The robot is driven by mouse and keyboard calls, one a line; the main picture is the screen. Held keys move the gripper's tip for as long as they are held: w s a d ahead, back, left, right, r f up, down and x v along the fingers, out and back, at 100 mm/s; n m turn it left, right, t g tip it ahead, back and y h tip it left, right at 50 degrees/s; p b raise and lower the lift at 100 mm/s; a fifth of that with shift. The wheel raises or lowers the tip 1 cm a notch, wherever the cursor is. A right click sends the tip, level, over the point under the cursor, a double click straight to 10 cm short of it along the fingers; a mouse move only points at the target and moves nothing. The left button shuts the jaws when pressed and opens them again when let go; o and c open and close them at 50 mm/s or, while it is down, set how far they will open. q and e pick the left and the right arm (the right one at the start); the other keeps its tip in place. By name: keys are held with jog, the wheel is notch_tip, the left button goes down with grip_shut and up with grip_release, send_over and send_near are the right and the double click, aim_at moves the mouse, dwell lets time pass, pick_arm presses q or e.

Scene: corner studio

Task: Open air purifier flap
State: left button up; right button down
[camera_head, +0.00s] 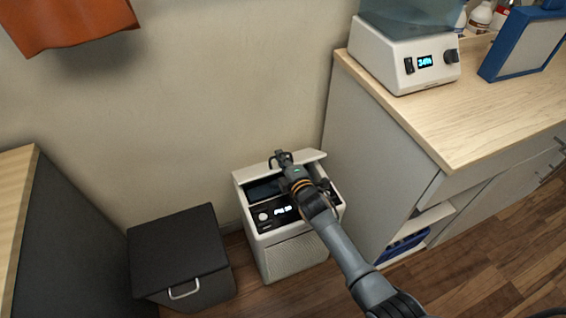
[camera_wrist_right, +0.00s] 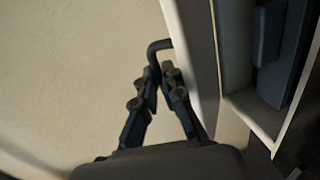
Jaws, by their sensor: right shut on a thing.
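The air purifier (camera_head: 296,258) is a white box on the floor with a dark front panel and a lit display. Its white flap (camera_head: 308,156) stands raised along the back edge of the top, and a dark opening shows in front of it. My right gripper (camera_head: 282,159) reaches over the top from the lower right. In the right wrist view its fingers (camera_wrist_right: 160,88) are closed around a dark bent handle (camera_wrist_right: 156,47) beside the white flap (camera_wrist_right: 189,45). The dark recess (camera_wrist_right: 272,45) shows to the right there. The arm hides part of the purifier's top. My left gripper is not in view.
A black bin (camera_head: 178,248) with a metal handle stands left of the purifier. A wood-topped cabinet (camera_head: 500,100) stands close on the right, bearing a white device (camera_head: 395,60) and a blue-framed panel (camera_head: 522,45). The wall is close behind. Free floor lies at lower right.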

jog(key=shift+w+a+r, duration=0.1)
jog(key=shift+w+r, duration=0.25)
jog(key=shift+r, duration=0.35)
jog(key=c, duration=1.5)
grip_release()
jog(key=shift+s+r, duration=0.1)
jog(key=shift+o, duration=0.2)
jog(key=shift+s, duration=0.15)
jog(key=shift+s+d+f, duration=0.25)
jog(key=shift+s+f, duration=0.05)
jog(key=shift+s, duration=0.2)
jog(key=v, duration=1.1)
